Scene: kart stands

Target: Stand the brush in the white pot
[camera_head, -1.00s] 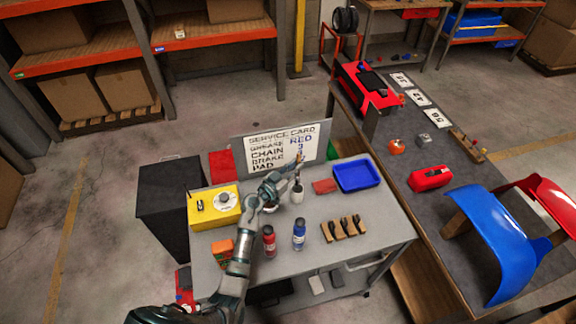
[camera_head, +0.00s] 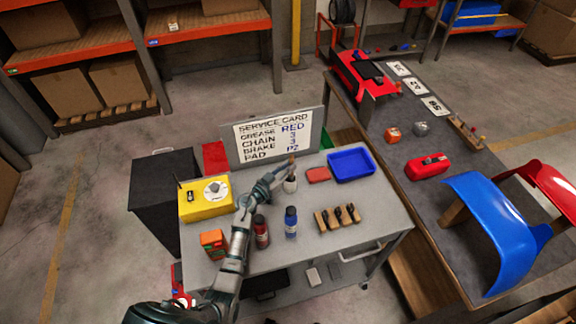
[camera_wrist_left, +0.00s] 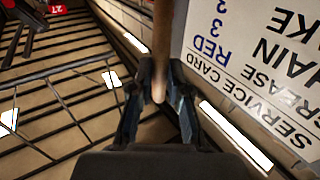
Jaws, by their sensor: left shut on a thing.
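The white pot (camera_head: 290,187) stands on the grey cart top, below the service card. My left gripper (camera_head: 287,172) is just above the pot's rim and shut on the brush (camera_head: 292,161). In the head view the brush is roughly upright, directly over the pot. Whether its lower end is inside the pot is hard to tell. In the left wrist view the brush's wooden handle (camera_wrist_left: 161,45) lies between the two fingers (camera_wrist_left: 160,85); the pot is not visible there. My right gripper is not in view.
The service card (camera_head: 272,137) stands close behind the pot. A red block (camera_head: 318,175) and a blue tray (camera_head: 351,164) lie to the right. A blue bottle (camera_head: 291,223) and a red bottle (camera_head: 261,233) stand in front. A yellow box (camera_head: 205,198) is at left.

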